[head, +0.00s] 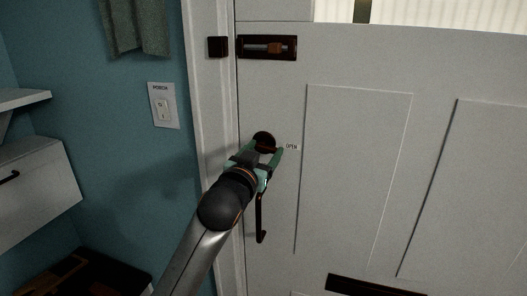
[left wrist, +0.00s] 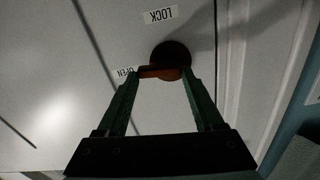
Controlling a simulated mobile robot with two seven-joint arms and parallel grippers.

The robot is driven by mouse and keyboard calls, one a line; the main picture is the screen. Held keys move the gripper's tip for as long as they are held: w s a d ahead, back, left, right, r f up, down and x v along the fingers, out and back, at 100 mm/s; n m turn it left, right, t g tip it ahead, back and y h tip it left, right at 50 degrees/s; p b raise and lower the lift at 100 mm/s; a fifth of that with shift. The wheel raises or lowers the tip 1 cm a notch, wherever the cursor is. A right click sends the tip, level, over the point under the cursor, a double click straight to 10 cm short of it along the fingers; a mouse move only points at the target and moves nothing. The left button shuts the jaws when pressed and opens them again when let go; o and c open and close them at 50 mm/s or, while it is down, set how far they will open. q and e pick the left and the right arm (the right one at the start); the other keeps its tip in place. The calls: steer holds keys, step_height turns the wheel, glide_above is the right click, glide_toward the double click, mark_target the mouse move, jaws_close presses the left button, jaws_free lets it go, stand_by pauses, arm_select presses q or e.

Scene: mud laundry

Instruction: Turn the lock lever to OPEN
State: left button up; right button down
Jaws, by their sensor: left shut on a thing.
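The lock lever (left wrist: 160,72) is a short orange-brown bar on a dark round lock plate (left wrist: 171,55). The lever lies between the tips of my left gripper (left wrist: 161,76), with one green finger at each end. In the left wrist view it extends from the plate toward the OPEN label (left wrist: 125,72); the upside-down LOCK label (left wrist: 160,15) is off to one side. In the head view my left gripper (head: 268,151) is at the lock plate (head: 264,138), and the OPEN label (head: 291,147) is just right of it. The gripper hides part of the lever. My right gripper is not in view.
The white panelled door (head: 355,180) carries a sliding bolt (head: 267,48) above the lock and a dark pull handle (head: 261,220) below it, close to my arm. A dark slot (head: 370,286) is lower down. A light switch (head: 162,106) and drawer (head: 35,190) are at left.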

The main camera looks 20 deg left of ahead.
arm_select(q)
steer(key=shift+r+n+p, duration=0.2)
steer(key=shift+n+p, duration=0.3)
steer(key=shift+p, duration=0.2)
steer(key=shift+n+p, duration=0.4)
steer(key=shift+p, duration=0.1)
steer(key=shift+f, duration=0.1)
steer(key=o, duration=1.4)
steer(key=shift+s, duration=0.1)
steer(key=s, duration=0.4)
steer(key=s+b, duration=0.1)
steer(key=s, duration=0.7)
steer(key=shift+s+a, duration=0.2)
steer(key=shift+a, duration=0.05)
